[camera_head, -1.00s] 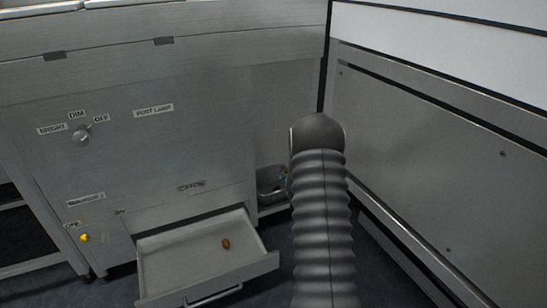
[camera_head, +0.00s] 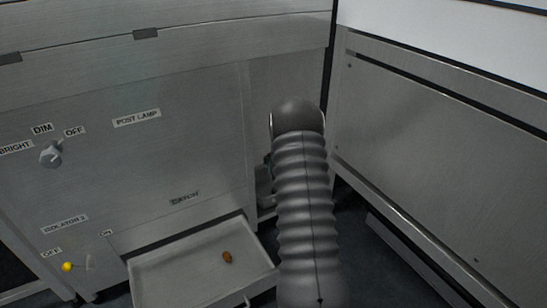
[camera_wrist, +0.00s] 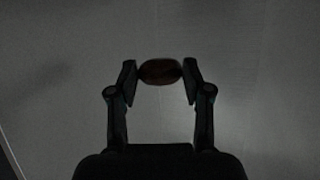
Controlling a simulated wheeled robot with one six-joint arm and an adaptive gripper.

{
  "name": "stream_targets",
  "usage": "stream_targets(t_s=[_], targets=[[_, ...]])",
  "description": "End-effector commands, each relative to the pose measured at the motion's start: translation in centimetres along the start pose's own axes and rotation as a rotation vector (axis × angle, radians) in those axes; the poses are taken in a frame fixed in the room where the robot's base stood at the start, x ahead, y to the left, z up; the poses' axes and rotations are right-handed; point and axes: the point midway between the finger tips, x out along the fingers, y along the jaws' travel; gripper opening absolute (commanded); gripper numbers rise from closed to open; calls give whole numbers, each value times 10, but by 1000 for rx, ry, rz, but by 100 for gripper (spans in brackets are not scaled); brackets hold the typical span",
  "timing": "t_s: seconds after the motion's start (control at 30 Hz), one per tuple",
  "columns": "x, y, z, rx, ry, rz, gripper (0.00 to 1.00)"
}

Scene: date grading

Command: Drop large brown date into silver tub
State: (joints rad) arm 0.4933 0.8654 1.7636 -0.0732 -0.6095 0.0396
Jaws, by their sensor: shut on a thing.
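A brown, oval date (camera_wrist: 160,71) is pinched between the two fingertips of my gripper (camera_wrist: 160,76) in the wrist view. A plain, dim grey surface lies behind it; I cannot tell how far away. A silver tub (camera_head: 264,183) shows only in part, left of my arm, in the gap beside the cabinet. Most of it and its contents are hidden. Another brown date (camera_head: 227,257) lies in the open drawer.
The open metal drawer (camera_head: 180,283) juts from the cabinet (camera_head: 190,150) low down. The cabinet carries a lamp knob (camera_head: 51,155) and a yellow-tipped isolator switch (camera_head: 68,267). A metal panel (camera_head: 430,150) stands close on the right. Dark floor shows between panel and drawer.

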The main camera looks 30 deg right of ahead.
Motion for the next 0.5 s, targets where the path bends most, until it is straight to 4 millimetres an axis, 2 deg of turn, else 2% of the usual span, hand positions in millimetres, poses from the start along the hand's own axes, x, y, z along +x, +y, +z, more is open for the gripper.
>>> stream_targets(t_s=[0.3,0.5], targets=[[15,1,33,0,-3,1,33],[21,3,44,1,0,3,33]])
